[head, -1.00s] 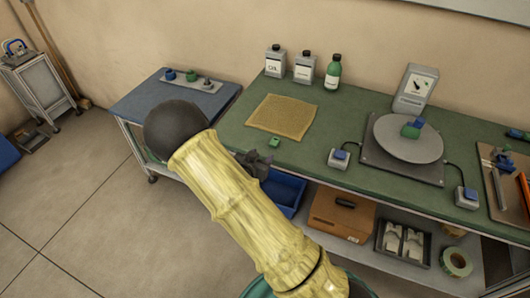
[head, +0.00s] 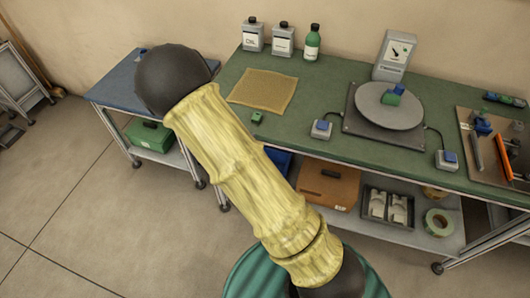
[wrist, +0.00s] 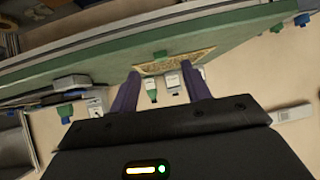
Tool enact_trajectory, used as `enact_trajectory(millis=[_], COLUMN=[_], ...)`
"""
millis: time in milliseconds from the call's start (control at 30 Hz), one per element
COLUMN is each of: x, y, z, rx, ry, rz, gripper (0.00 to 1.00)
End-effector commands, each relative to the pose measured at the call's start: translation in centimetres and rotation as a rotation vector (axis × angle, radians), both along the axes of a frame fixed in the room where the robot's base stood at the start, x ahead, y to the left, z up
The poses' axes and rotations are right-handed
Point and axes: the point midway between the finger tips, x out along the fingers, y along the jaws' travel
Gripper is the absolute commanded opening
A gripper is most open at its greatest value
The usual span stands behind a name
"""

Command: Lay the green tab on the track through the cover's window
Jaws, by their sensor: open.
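A small green block (head: 256,117), which may be the green tab, lies on the green bench near its front edge, in front of the tan mat. It also shows in the wrist view (wrist: 160,54). A pale round disc (head: 389,106) sits on a dark square plate. Another green block (head: 390,99) and a blue block (head: 398,89) stand on the disc. I cannot make out a cover's window or a track.
The tan mat (head: 262,91) lies on the bench, with two grey bottles and a green bottle (head: 312,42) behind it. Blue-topped boxes (head: 321,129) (head: 447,160) flank the plate. A meter (head: 394,56) stands behind. A tool board (head: 491,141) is at right.

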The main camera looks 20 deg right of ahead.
Motion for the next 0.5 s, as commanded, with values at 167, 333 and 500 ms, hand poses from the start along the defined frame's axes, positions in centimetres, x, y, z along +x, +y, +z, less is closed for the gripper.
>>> enact_trajectory(millis=[167, 333, 500], x=[-2.6, -6.6, -12.0], y=[0.2, 0.3, -0.6], z=[2.4, 5.3, 8.4], rx=[0.169, 0.258, 0.270], ry=[0.180, 0.340, 0.491], rz=[0.112, 0.259, 0.408], gripper=[0.48, 0.48, 0.48])
